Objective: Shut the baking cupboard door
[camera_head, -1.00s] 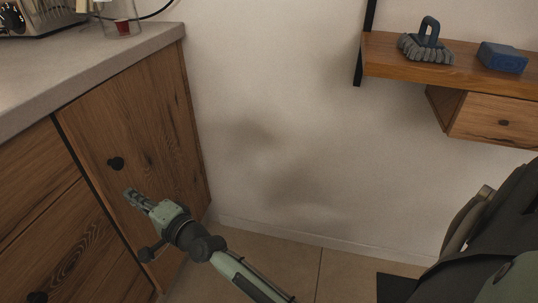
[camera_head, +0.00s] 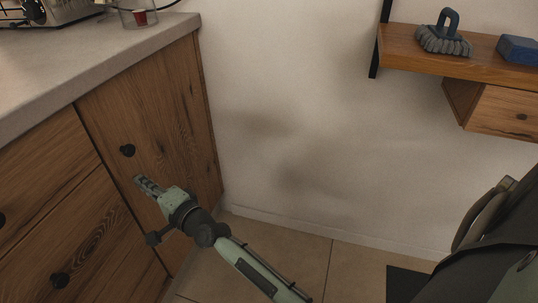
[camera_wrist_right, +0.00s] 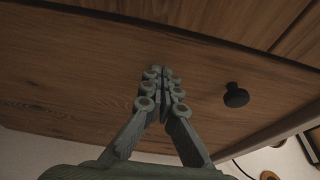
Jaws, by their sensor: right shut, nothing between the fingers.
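The baking cupboard door (camera_head: 155,110) is a wooden panel with a round black knob (camera_head: 127,150), under the counter at the left. It looks flush or nearly flush with the cabinet front, with a thin dark seam along its left edge. My right gripper (camera_head: 138,180) is shut and empty, its fingertips at the door face just below the knob. In the right wrist view the shut fingers (camera_wrist_right: 160,74) point at the wood (camera_wrist_right: 90,70), with the knob (camera_wrist_right: 236,95) to their right; contact seems likely but is not certain. My left gripper is out of view.
Wooden drawers (camera_head: 40,165) with black knobs adjoin the door on the left. The grey countertop (camera_head: 90,60) above holds a clear container (camera_head: 139,14). A wall shelf (camera_head: 420,55) with a brush (camera_head: 445,35) and blue block is at upper right.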

